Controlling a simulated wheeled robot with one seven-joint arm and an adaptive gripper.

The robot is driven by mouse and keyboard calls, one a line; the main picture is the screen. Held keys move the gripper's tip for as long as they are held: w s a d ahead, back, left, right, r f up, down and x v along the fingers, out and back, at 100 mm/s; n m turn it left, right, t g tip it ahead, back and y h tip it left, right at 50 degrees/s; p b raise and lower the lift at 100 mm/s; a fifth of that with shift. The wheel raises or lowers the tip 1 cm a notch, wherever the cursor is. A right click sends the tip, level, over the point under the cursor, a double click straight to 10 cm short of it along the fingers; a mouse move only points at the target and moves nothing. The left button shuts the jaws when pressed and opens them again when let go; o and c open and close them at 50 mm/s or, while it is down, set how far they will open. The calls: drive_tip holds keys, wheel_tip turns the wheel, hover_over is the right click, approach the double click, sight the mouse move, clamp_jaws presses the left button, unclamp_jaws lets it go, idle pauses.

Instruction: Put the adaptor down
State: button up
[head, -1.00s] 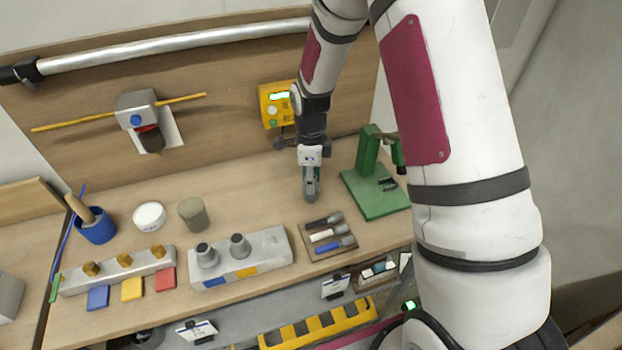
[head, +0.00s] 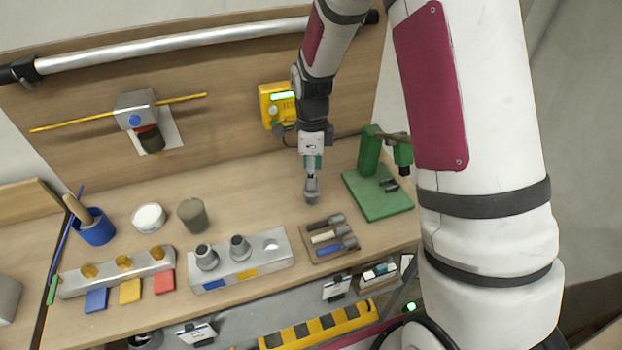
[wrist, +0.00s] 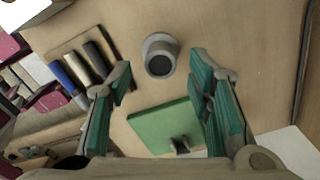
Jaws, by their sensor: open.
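The grey adaptor (head: 311,190) stands upright on the bare wooden bench, right of the grey holder block (head: 215,275). In the wrist view the adaptor (wrist: 160,55) shows its dark round opening, with bench around it. My gripper (head: 312,167) is just above the adaptor in the head view. In the wrist view its two green-padded fingers (wrist: 160,80) are spread wide apart with nothing between them. The holder block carries two similar grey adaptors (head: 206,257) and has one empty round seat at its right end.
A tray of several marker-like tools (head: 330,238) lies in front of the adaptor. A green stand (head: 378,192) is to the right. A yellow control box (head: 277,104) is on the back panel. A grey-green cylinder (head: 193,214) and white tub (head: 149,217) stand left. Bench behind the block is clear.

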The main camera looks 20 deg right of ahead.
drive_tip(key=s+r+n+t+b, duration=0.1)
drive_tip(key=s+r+n, duration=0.1)
drive_tip(key=r, duration=0.6)
drive_tip(key=s+r+n, duration=0.2)
drive_tip(key=r+n, duration=0.1)
drive_tip(key=r, duration=0.5)
drive_tip(key=s+r+n+t, duration=0.2)
drive_tip(key=s+r+n, duration=0.3)
drive_tip(key=s+n, duration=0.3)
drive_tip(key=s+r+n+t, duration=0.2)
drive_tip(key=s+r+n, duration=0.3)
drive_tip(key=s+n, duration=0.4)
drive_tip(key=shift+s+t, duration=0.3)
drive_tip(key=shift+s, duration=0.8)
